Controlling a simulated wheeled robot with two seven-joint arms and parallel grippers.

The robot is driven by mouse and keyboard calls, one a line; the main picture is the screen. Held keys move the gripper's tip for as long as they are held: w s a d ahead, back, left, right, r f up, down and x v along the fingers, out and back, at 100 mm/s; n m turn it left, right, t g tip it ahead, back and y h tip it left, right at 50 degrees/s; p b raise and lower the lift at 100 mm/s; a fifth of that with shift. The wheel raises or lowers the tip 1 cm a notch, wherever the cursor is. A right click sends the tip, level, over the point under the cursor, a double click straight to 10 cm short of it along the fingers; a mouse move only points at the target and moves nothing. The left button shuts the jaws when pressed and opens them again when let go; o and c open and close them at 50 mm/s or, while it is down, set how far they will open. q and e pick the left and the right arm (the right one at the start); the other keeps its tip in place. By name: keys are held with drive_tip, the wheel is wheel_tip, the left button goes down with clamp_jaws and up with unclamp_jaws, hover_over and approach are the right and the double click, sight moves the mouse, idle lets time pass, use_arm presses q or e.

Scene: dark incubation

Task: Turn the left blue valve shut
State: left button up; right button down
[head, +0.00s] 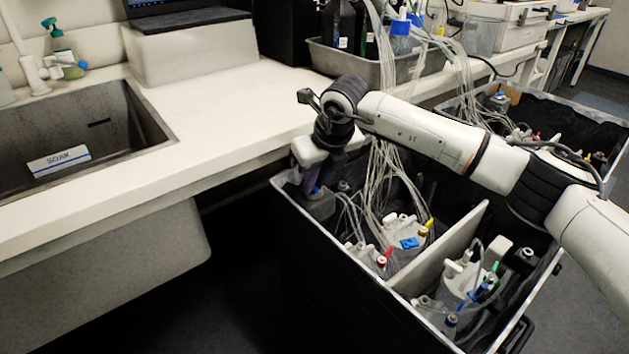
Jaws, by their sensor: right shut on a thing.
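My right arm reaches in from the right. Its gripper (314,184) points down at the near-left corner of the black bin (330,262) and is shut on a blue part there, the left blue valve (317,191). The fingers hide most of the valve, so its handle angle cannot be told. Another blue piece (409,242) sits on the pale bottle caps in the bin's middle, and a further blue fitting (483,292) is in the right compartment. My left gripper is not in view.
A pale divider (440,246) splits the bin. Clear tubes (385,185) hang into it from a grey tray (341,66) on the white counter (235,105). A sink (125,130) with a "SOAK" label is at left. The counter's middle is clear.

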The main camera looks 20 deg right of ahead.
drive_tip(key=m, duration=0.2)
drive_tip(key=m+h+b, duration=0.1)
drive_tip(key=m, duration=0.1)
drive_tip(key=m+h, duration=0.1)
drive_tip(key=m, duration=0.1)
drive_tip(key=shift+a, duration=0.3)
drive_tip(key=m+h+b, duration=0.1)
drive_tip(key=m, duration=0.2)
drive_tip(key=shift+w+a+m+h, duration=0.1)
drive_tip(key=shift+m+h, duration=0.3)
drive_tip(key=shift+w+m+g+h, duration=0.1)
drive_tip(key=shift+m+g+h, duration=0.5)
drive_tip(key=shift+m, duration=1.2)
drive_tip(key=c, duration=1.8)
unclamp_jaws()
drive_tip(key=shift+r, duration=0.1)
drive_tip(key=shift+a+r, duration=0.1)
drive_tip(key=shift+r, duration=0.05)
